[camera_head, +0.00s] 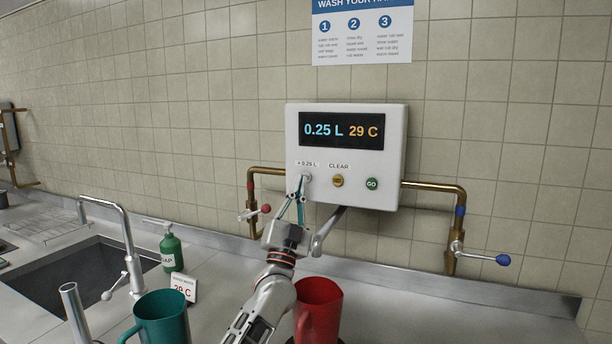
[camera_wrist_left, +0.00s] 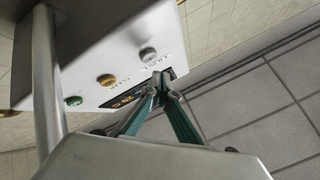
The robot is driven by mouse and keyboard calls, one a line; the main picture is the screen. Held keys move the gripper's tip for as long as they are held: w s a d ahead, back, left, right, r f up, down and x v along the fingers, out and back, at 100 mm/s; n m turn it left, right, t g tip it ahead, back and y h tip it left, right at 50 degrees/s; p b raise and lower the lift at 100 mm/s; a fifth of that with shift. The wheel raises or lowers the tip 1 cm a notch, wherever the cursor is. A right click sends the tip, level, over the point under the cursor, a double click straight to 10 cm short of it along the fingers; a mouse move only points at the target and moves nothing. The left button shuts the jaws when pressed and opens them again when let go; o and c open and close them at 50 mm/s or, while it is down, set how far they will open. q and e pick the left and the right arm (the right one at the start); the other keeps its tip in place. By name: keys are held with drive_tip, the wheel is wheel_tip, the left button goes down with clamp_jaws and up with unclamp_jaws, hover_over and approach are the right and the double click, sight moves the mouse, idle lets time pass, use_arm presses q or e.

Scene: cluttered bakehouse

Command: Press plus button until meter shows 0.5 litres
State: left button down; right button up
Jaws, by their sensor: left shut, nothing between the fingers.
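The white wall meter box (camera_head: 346,196) has a dark display (camera_head: 341,131) reading "0.25 L" and "29 C". The grey plus button (camera_head: 306,178), labelled "+ 0.25 L", sits at its lower left; it also shows in the left wrist view (camera_wrist_left: 148,54). My left gripper (camera_head: 296,192) is shut and empty, its fingertips just below the plus button. In the left wrist view the fingertips (camera_wrist_left: 162,80) appear beside the button; I cannot tell whether they touch the box. My right gripper is out of view.
The box also has an orange CLEAR button (camera_head: 337,181) and a green GO button (camera_head: 372,184). Brass pipes with a red-knobbed lever (camera_head: 265,209) and a blue-knobbed lever (camera_head: 502,260) flank it. A red jug (camera_head: 319,303) and a teal jug (camera_head: 162,318) stand below.

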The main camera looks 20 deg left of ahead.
use_arm(q)
drive_tip(key=s, duration=0.4)
drive_tip(key=shift+d, duration=0.1)
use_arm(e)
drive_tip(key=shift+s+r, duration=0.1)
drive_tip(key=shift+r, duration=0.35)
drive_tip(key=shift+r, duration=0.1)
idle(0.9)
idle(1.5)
